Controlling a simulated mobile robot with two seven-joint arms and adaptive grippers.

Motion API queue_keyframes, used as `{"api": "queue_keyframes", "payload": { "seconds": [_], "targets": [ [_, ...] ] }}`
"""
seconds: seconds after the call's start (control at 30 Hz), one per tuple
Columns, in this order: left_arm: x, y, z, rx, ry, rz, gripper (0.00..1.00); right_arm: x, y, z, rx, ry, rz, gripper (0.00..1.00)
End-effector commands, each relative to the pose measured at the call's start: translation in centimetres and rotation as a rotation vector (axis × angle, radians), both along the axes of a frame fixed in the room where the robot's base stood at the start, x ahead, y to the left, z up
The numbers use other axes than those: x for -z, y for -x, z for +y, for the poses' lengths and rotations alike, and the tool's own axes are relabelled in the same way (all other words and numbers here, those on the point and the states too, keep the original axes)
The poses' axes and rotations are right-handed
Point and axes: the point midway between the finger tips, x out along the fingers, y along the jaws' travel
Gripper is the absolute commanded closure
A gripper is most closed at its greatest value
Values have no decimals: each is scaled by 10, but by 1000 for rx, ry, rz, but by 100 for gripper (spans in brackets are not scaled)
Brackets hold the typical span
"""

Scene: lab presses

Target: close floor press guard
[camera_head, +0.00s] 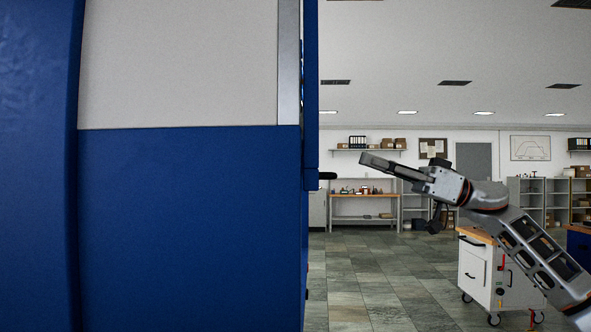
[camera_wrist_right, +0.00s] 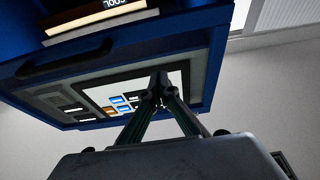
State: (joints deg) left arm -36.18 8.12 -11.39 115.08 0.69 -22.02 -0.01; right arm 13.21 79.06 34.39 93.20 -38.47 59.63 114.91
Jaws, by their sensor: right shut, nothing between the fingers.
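A big blue press (camera_head: 190,220) with a light grey upper panel (camera_head: 180,65) fills the left half of the head view. A narrow blue panel (camera_head: 311,90) stands edge-on at its right side; I cannot tell if this is the guard. My right gripper (camera_head: 365,160) is shut and empty, pointing left, with a visible gap to the press in the picture. In the right wrist view its fingertips (camera_wrist_right: 162,88) meet in front of a blue control housing (camera_wrist_right: 210,52) with lit buttons; contact cannot be told. My left gripper is not in view.
A white wheeled cabinet (camera_head: 490,275) stands at the right behind my right arm. A workbench (camera_head: 362,196) and grey shelves (camera_head: 530,195) line the back wall. The tiled floor (camera_head: 370,280) between press and cabinet is clear. A black handle (camera_wrist_right: 65,60) shows on the housing.

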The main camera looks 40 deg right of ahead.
Motion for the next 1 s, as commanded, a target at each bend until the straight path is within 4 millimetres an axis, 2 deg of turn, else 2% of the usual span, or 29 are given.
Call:
{"api": "queue_keyframes", "payload": {
  "seconds": [0.47, 0.6, 0.8, 1.0],
  "targets": [
    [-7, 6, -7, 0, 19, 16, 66, -19, -29, 36, -2, 3, 4, 100],
    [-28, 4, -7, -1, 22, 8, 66, -30, -31, 43, -4, -1, -7, 100],
    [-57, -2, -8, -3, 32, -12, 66, -31, -42, 52, -3, -1, 0, 100],
    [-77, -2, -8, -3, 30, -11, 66, -35, -49, 59, 1, -4, -3, 100]
  ]
}}
